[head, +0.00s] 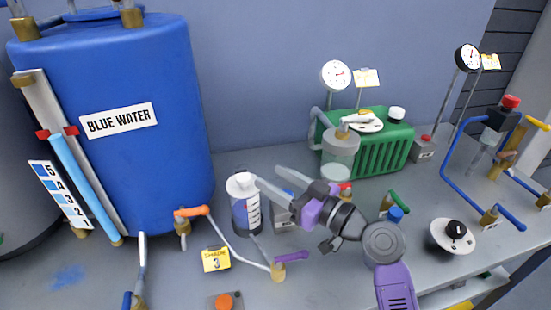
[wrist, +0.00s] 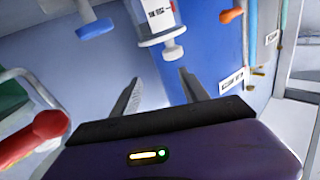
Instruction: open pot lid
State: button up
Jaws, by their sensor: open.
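A clear upright pot (head: 247,215) with a scale on its side and blue contents stands on the bench in front of the blue tank. A white lid (head: 238,183) sits on top of it. In the wrist view the picture is upside down; the pot (wrist: 154,14) hangs from the top edge, with its lid (wrist: 158,38) and a small knob (wrist: 173,51) below. My gripper (head: 267,175) reaches in from the right with its jaws open and empty. In the wrist view the knob lies just beyond my fingertips (wrist: 158,75), roughly between them. No contact is clear.
The blue water tank (head: 160,100) stands behind at left. An orange-handled valve (head: 191,211) and a purple-handled valve (head: 291,255) are near the pot. A green ribbed machine (head: 383,150) and a second clear vessel (head: 340,155) stand behind my arm.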

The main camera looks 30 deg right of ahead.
aim_at(250, 181)
jog(key=a+n+y, duration=0.1)
jog(key=s+a+f+n+g+y, duration=0.1)
jog(key=shift+f+n, duration=0.2)
jog(key=shift+n, duration=0.2)
jog(key=p+x, duration=0.1)
jog(key=x, duration=0.6)
jog(key=shift+w+f+p, duration=0.15)
jog(key=shift+w+p, duration=0.2)
grip_shut()
dwell(0.9)
